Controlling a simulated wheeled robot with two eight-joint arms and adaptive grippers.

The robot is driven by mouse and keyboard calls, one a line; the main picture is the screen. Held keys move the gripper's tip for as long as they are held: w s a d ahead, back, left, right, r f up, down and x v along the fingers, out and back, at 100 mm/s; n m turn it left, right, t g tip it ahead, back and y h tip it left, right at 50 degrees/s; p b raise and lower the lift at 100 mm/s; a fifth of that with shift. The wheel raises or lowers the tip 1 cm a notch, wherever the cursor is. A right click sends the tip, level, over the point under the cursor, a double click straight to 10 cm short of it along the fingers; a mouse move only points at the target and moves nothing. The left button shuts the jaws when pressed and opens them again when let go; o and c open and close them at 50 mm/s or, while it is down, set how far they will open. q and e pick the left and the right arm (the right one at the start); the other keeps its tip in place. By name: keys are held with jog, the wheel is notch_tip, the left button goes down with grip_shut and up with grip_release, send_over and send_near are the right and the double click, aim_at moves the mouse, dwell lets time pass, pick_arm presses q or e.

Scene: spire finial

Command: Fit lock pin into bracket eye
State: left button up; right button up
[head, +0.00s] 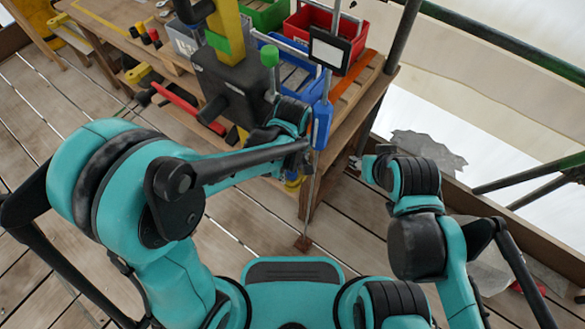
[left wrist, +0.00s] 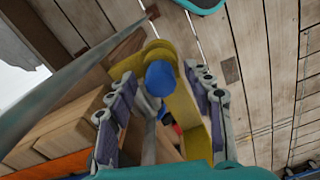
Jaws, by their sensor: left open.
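In the left wrist view, a blue round knob (left wrist: 160,78), which looks like the lock pin's head, sits against a yellow bracket (left wrist: 185,98). A grey piece shows just below the knob; the bracket eye is hidden, so I cannot tell how far the pin is in. My left gripper (left wrist: 163,110) is open, with one finger on each side of the knob and bracket. In the head view my left gripper (head: 300,152) is by the workbench's front corner, and only a bit of the yellow bracket (head: 294,183) shows under it. My right gripper (head: 375,166) is at the right, its fingers unclear.
A thin upright rod with a blue sleeve (head: 322,125) stands close to my left gripper. The wooden workbench (head: 372,88) holds a red bin (head: 355,30), a blue bin (head: 292,75) and a green-knobbed post (head: 269,56). The plank floor (head: 255,215) in front is mostly clear.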

pick_arm(q)
jog(key=shift+r, duration=0.1)
notch_tip(320, 180, up, 8)
jog(key=shift+f, duration=0.1)
dwell(0.3)
dwell(0.5)
